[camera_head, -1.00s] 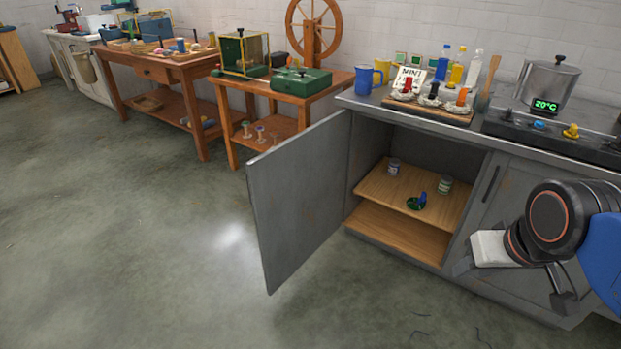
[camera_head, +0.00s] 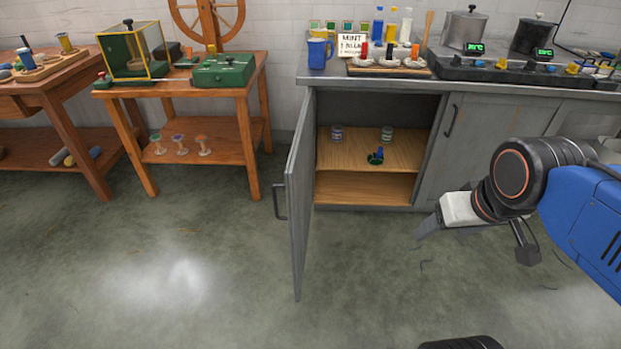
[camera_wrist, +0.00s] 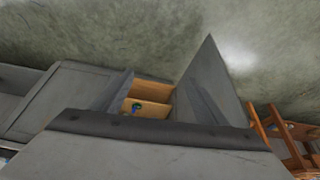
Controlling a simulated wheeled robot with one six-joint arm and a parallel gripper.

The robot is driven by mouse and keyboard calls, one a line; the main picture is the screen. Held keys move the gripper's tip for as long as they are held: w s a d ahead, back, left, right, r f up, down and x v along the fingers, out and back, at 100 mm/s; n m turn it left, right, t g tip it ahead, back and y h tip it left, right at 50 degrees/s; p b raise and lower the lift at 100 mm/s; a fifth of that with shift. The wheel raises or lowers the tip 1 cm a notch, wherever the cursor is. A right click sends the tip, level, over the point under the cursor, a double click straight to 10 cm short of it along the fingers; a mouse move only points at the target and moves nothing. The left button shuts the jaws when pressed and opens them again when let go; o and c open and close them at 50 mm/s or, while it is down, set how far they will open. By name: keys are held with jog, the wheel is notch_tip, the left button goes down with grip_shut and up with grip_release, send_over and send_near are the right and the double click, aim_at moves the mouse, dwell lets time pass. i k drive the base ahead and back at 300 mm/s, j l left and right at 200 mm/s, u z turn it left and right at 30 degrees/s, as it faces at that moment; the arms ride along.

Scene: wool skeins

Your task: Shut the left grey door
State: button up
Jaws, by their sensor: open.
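The left grey door (camera_head: 300,195) of the cabinet stands wide open in the head view, swung out into the room and seen almost edge-on. Its dark bar handle (camera_head: 280,202) is on the left-hand face. The open door also shows in the wrist view (camera_wrist: 208,88), beside the open compartment. My gripper (camera_head: 430,226) is open and empty, in front of the cabinet and to the right of the door in the picture, apart from it. Its fingertips are small and partly hard to make out.
The open compartment has a wooden shelf (camera_head: 400,150) with two jars and a blue-green item. The right grey door (camera_head: 485,140) is shut. A wooden side table (camera_head: 200,128) stands left of the open door. The floor (camera_head: 190,235) left of the door is clear.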

aim_at(298, 185)
jog(key=j+z, duration=0.3)
jog(key=j, duration=1.4)
jog(key=i+j+z, duration=0.15)
jog(key=j, duration=0.15)
jog(key=i+j+z, duration=0.1)
jog(key=j, duration=0.2)
jog(key=i+j+z, duration=0.15)
jog(key=j, duration=0.15)
